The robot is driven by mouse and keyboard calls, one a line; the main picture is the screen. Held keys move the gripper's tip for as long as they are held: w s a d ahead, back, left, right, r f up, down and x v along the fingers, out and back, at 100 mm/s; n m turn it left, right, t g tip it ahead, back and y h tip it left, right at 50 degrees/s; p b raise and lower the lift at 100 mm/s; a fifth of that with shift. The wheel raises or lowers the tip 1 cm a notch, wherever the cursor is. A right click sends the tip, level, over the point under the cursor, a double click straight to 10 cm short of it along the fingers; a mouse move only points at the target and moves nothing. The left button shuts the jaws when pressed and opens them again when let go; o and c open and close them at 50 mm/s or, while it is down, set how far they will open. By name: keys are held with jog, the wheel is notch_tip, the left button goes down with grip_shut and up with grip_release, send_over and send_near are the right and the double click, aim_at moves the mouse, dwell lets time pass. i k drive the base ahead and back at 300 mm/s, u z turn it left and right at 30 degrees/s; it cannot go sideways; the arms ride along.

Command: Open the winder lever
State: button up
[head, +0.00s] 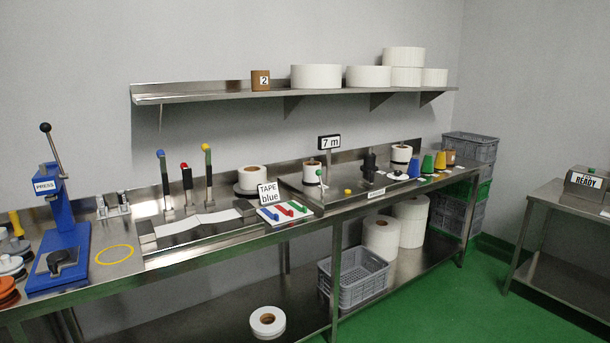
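I cannot tell for sure which part is the winder lever. On the raised steel plate (345,197) at the middle right of the bench, a thin upright lever (321,180) stands in front of a white roll (311,170). A black upright device (370,163) stands further right on that plate, with a small black knob (398,173) beside it. A "7 m" sign (329,143) stands behind. The lever's open or closed state is too small to tell. My gripper is not in view.
Left of the plate stand levers with blue (163,153), red (184,166) and yellow (207,147) tips. A blue press (62,240) is at far left. A "TAPE blue" sign (268,193) stands at mid-bench. A shelf (220,95) runs above. Green floor (440,300) is clear in front.

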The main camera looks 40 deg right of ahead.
aim_at(318, 173)
jog(key=z, duration=0.3)
jog(key=k, duration=0.15)
jog(key=u, duration=1.85)
jog(key=k, duration=0.65)
jog(key=z, duration=0.5)
jog(key=k, duration=0.7)
jog(key=z, duration=0.65)
jog(key=i, duration=1.6)
jog(key=z, duration=0.05)
